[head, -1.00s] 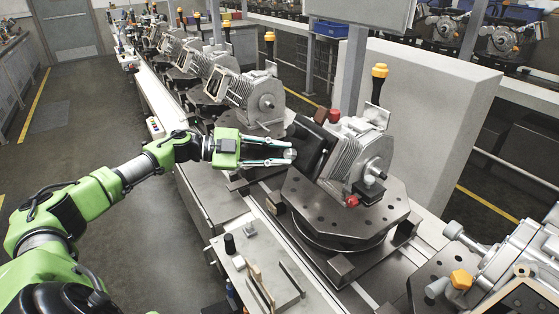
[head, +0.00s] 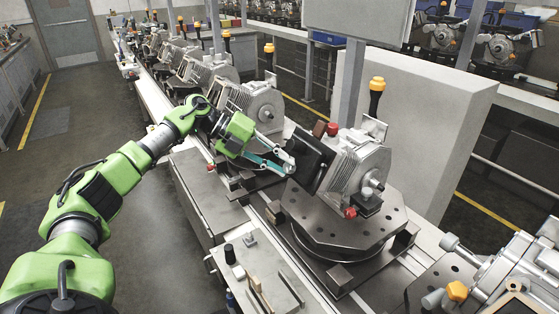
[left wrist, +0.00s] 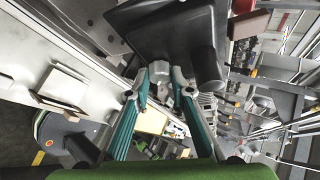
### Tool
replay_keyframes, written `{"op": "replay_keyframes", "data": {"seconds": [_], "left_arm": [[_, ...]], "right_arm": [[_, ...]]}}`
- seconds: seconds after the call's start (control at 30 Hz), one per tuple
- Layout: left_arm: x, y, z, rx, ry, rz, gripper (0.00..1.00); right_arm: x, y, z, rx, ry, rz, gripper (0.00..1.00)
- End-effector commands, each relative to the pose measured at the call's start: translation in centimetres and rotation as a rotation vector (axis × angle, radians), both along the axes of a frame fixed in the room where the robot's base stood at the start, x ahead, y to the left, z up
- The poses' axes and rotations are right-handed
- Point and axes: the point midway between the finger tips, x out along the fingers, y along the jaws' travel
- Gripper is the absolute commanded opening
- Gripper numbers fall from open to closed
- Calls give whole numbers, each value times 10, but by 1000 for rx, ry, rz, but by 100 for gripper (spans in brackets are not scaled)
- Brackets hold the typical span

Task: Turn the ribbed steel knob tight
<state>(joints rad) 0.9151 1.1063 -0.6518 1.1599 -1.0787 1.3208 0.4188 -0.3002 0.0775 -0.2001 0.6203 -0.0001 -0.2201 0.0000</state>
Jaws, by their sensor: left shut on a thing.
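My left gripper (head: 277,165) is at the black plate-like part beside the ribbed grey housing, with its fingers pointing right and slightly down. A small pale steel knob (head: 289,168) shows at its fingertips; its ribs are too small to make out. In the left wrist view the two teal fingers of the left gripper (left wrist: 161,83) close in on the steel knob (left wrist: 159,71), just below the dark part. The fingertips hide part of the knob. My right gripper is not in view.
The housing (head: 351,165) stands on a dark octagonal turntable (head: 345,222) with a red knob (head: 350,213) at its front. More housings (head: 262,104) line the conveyor behind. A small bench plate (head: 265,285) with tools is at the front. The floor to the left is clear.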

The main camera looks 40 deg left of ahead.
Motion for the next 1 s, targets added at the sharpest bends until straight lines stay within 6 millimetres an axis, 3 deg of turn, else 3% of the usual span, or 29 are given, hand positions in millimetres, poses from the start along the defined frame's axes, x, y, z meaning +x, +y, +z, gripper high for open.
{"op": "replay_keyframes", "data": {"seconds": [0.5,1.0], "left_arm": [[1,-5,5,394,-162,-250,0],[-1,-10,3,775,-317,-488,0]], "right_arm": [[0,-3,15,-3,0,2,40],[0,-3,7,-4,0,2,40]]}}
